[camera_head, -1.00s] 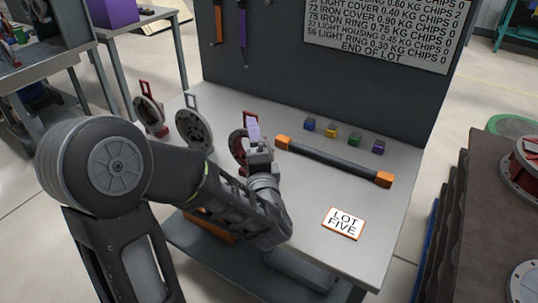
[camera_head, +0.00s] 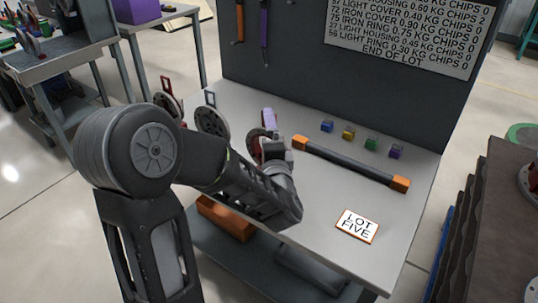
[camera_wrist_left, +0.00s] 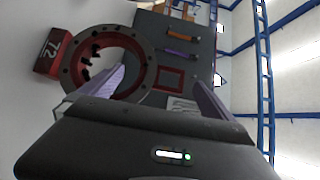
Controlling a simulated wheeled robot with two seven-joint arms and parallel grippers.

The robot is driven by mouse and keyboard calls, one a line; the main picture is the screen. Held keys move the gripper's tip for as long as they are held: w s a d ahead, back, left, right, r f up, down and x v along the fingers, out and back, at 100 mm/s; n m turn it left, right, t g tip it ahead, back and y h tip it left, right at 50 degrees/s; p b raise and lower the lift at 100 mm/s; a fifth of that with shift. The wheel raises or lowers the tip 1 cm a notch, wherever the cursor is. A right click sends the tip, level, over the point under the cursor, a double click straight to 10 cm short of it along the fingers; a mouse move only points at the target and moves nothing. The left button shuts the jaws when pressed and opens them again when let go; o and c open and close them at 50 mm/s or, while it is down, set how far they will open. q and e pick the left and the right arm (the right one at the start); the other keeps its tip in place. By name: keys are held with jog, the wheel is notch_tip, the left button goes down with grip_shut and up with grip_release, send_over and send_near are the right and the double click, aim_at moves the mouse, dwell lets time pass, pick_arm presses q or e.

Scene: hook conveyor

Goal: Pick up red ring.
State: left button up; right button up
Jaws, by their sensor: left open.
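The red ring (camera_wrist_left: 68,78) stands on edge on the grey table, with a block marked 72 at its side and a red square loop handle (camera_wrist_left: 171,78). In the head view the ring (camera_head: 254,142) is mostly hidden behind my left gripper (camera_head: 268,119). In the left wrist view my left gripper (camera_wrist_left: 160,80) is open, its two purple fingers spread, with the handle showing between them. I cannot tell whether a finger touches the ring. My right gripper is not in view.
Left of the ring stand a grey disc (camera_head: 212,122) and a red-handled disc (camera_head: 167,101). A black bar with orange ends (camera_head: 350,163) and several small coloured cubes (camera_head: 349,133) lie right. The LOT FIVE card (camera_head: 357,226) is near the front. A dark panel (camera_head: 390,92) closes the back.

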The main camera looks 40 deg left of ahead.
pick_arm(q)
jog(key=x, duration=0.4)
jog(key=shift+c, duration=0.2)
dwell(0.3)
jog(key=c, duration=2.1)
jog(key=shift+r, duration=0.1)
notch_tip(320, 180, up, 10)
jog(key=p, duration=0.2)
